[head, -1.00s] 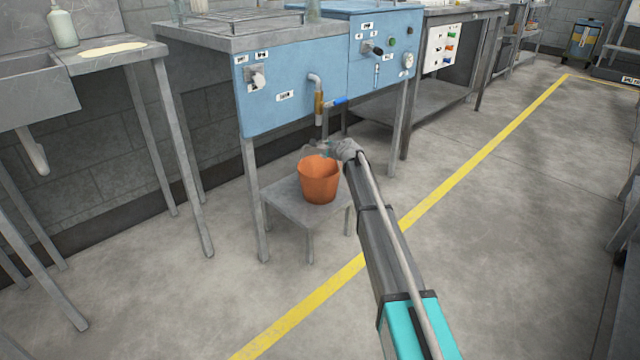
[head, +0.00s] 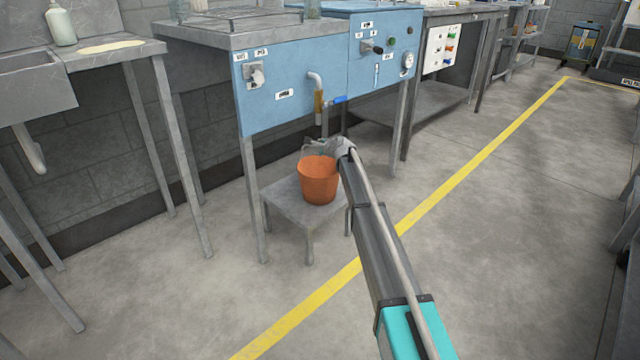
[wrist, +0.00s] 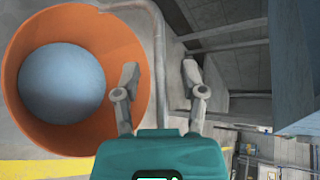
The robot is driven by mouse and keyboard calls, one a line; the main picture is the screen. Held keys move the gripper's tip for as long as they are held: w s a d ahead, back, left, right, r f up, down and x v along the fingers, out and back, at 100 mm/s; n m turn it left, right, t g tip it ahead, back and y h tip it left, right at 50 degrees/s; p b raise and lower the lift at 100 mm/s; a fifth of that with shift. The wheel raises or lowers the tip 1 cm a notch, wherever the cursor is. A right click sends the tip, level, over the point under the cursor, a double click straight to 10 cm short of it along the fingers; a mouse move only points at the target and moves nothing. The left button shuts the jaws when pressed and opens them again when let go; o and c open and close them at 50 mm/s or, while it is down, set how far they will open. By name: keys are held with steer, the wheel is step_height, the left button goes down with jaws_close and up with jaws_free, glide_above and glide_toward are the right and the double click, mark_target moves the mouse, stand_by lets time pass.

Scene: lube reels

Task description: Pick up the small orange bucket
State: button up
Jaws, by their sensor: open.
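The small orange bucket (head: 319,183) stands upright on a low grey stool (head: 282,207) under the blue panel's tap. My gripper (head: 322,149) is at the bucket's far upper rim, open and empty. In the wrist view, the bucket's orange rim (wrist: 140,105) fills the left side, with a round blue-grey surface (wrist: 62,84) inside; I cannot tell whether it is liquid or the bottom. My gripper's two fingers (wrist: 160,78) are apart, the left one overlapping the rim and the right one outside it. Contact cannot be told.
The blue panel (head: 293,95) carries a brass tap with a blue lever (head: 340,100) just above my gripper. Bench legs (head: 252,200) stand beside the stool. A sink bench (head: 105,52) is at left. Floor right of the yellow line (head: 470,160) is open.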

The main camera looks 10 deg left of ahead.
jaws_close()
stand_by(0.3)
steer(key=shift+r, duration=0.15)
stand_by(0.4)
steer(key=shift+r+p, duration=1.55)
steer(key=shift+p, duration=0.2)
steer(key=shift+s+r, duration=0.1)
steer(key=s+d, duration=1)
steer(key=s, duration=0.4)
steer(key=shift+s+d, duration=0.15)
steer(key=shift+s, duration=0.15)
